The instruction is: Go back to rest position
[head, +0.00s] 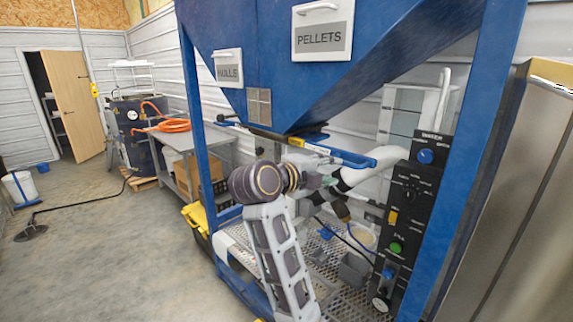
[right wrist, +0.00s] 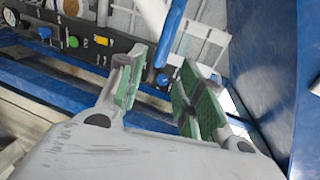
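My right arm rises from the bottom middle of the head view, and its gripper (head: 326,169) is by the hopper outlet, partly hidden by my own wrist. In the right wrist view the gripper (right wrist: 157,85) is open, with its green-padded fingers apart and nothing held between them. A blue bar handle (head: 345,157) runs below the blue hopper (head: 390,60). A blue bar end (right wrist: 171,35) shows beyond the gap between the fingers, apparently apart from them. My left gripper is not in view.
A black control panel (head: 412,205) with knobs and buttons stands right of the gripper. Blue frame posts (head: 196,110) surround the work area. A thick white pipe (head: 362,172) runs close by. A perforated shelf (head: 325,290) lies below. The floor (head: 110,250) at left is mostly clear.

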